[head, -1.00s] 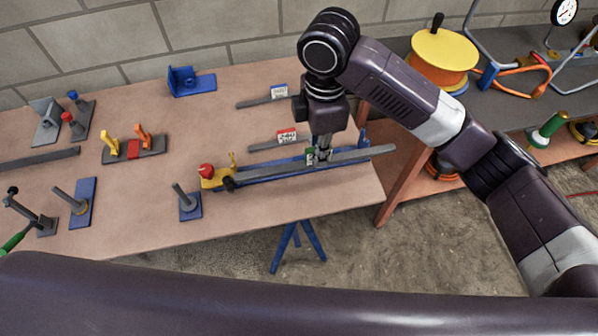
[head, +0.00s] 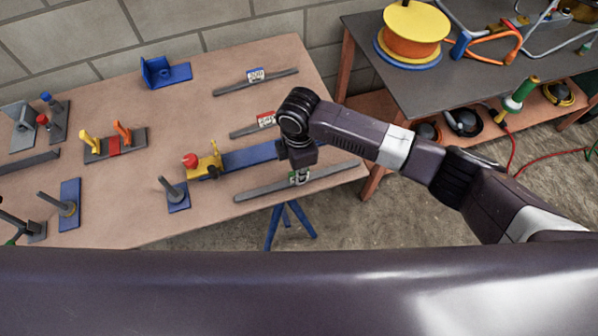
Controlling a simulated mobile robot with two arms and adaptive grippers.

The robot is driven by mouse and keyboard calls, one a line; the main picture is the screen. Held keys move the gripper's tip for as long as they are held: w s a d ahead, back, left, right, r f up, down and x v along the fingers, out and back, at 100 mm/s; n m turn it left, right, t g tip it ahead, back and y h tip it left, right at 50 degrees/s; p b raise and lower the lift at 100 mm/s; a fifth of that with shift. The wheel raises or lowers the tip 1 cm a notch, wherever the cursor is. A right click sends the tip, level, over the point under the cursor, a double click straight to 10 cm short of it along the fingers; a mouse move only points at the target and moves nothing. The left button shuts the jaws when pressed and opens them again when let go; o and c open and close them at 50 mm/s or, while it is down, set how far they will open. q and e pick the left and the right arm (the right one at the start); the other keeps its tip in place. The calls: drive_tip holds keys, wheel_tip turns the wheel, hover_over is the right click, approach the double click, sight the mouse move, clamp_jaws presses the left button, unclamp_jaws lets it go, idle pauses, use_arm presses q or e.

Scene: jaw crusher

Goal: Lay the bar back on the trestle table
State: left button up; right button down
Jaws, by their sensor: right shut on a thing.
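My right gripper (head: 299,177) is shut on a long grey bar (head: 256,190) near its middle, at the front right edge of the wooden trestle table (head: 232,228). The bar runs roughly along that edge, in front of a blue base (head: 248,157) with a yellow and red clamp part at its left end. I cannot tell whether the bar touches the tabletop or is slightly above it. My wrist hides part of the blue base. My left gripper is not in view.
Two more grey bars, one with a blue-and-white tag (head: 256,75) and one with a red-and-white tag (head: 266,120), lie behind. A small blue stand with a grey rod (head: 178,197) is left of the held bar. A darker table (head: 398,85) with a cable reel stands right.

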drive_tip(key=shift+f, duration=0.2)
drive_tip(key=c, duration=2.4)
unclamp_jaws()
drive_tip(key=shift+f, duration=0.2)
drive_tip(key=o, duration=0.4)
drive_tip(key=shift+o, duration=0.2)
drive_tip(key=shift+r, duration=0.1)
wheel_tip(320, 180, up, 12)
drive_tip(key=b, duration=0.2)
